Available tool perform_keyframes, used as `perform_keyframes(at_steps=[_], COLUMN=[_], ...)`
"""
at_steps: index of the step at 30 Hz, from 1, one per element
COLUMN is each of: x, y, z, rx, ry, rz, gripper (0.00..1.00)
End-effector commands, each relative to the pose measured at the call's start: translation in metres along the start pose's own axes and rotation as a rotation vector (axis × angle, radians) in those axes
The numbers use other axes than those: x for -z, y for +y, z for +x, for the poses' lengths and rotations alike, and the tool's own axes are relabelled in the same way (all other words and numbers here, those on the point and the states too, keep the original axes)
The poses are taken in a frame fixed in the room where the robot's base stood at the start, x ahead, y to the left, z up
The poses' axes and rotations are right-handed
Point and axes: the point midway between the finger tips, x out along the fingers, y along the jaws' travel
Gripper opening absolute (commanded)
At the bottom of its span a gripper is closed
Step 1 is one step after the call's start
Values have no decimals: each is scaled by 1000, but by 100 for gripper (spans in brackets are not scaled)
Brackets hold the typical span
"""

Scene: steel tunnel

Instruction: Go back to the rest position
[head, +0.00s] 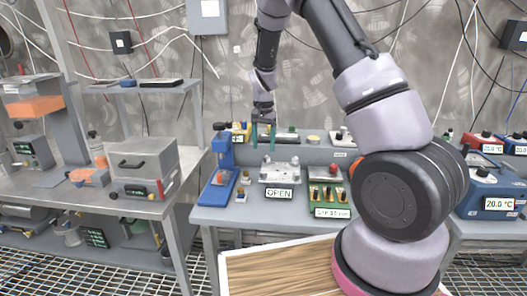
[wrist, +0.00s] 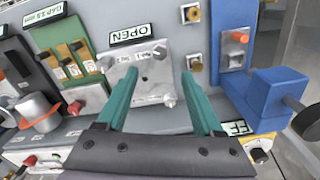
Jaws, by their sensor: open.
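My gripper (head: 263,136) hangs above the back of the middle bench in the head view, fingers pointing down. In the wrist view its two green fingers (wrist: 160,100) are spread wide apart with nothing held between them. The gripper looks apart from the fixture.
A blue press-like stand (head: 223,168) is left of the fixture. A green block marked GAP (head: 329,195) is to its right. Blue devices (head: 490,190) stand far right. A wooden board (head: 275,272) lies in front.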

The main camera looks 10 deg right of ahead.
Motion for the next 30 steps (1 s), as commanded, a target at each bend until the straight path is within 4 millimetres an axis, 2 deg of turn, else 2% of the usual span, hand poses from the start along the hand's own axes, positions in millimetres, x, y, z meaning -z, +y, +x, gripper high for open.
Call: perform_keyframes(at_steps=[8, 11, 14, 20, 24, 30], x=[0, -1, -4, -26, -49, -92], y=[0, 2, 8, 41, 71, 118], z=[-1, -12, -40, -130, -186, -249], rx=[1, 16, 56, 182, 262, 355], ry=[0, 2, 8, 43, 85, 172], rz=[0, 0, -3, -28, -59, -111], gripper=[69, 69, 69, 69, 69, 69])
